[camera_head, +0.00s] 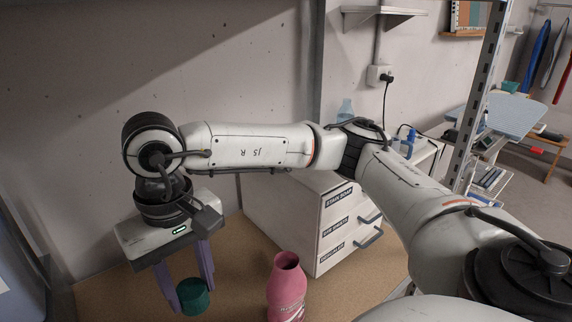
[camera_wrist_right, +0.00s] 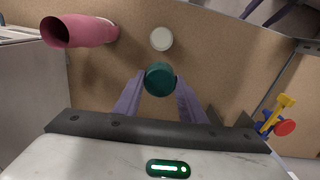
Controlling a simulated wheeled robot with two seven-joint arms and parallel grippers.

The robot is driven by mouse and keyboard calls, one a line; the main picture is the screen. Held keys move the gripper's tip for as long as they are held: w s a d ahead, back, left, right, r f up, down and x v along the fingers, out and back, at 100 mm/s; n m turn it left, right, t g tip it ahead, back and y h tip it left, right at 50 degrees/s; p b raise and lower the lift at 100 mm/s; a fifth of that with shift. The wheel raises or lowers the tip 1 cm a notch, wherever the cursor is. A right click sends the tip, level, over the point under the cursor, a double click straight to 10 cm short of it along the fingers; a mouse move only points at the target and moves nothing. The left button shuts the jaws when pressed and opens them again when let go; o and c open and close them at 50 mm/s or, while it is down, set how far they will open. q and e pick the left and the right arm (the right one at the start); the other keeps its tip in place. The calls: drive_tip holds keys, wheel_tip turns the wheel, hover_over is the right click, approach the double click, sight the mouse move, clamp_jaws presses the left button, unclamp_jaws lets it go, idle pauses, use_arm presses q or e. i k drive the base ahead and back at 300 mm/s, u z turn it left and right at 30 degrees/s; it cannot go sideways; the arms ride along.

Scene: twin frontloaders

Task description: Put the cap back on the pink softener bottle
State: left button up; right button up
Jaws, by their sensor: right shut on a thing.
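The pink softener bottle (camera_head: 287,287) stands upright and uncapped on the tan surface, its open mouth facing up. In the right wrist view the bottle (camera_wrist_right: 85,31) is at the upper left. My right gripper (camera_head: 190,296) is left of the bottle in the head view, pointing down. Its purple fingers are shut on a green cap (camera_head: 194,297), apart from the bottle. The cap (camera_wrist_right: 159,79) shows between the fingertips in the right wrist view. Purple finger-like parts, seemingly of my left gripper (camera_wrist_right: 268,10), show at the top right there; their opening is unclear.
A white drawer unit (camera_head: 330,222) with labelled drawers stands behind the bottle. A white round thing (camera_wrist_right: 161,38) lies on the tan surface beyond the cap. Yellow, red and blue parts (camera_wrist_right: 278,118) are at the right. A metal post (camera_head: 478,95) rises at the right.

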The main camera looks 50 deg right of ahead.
sight(286, 288)
drive_tip(key=u, duration=0.7)
drive_tip(key=k, duration=1.25)
drive_tip(key=z, duration=1.75)
drive_tip(key=i, duration=0.5)
drive_tip(key=u, duration=0.05)
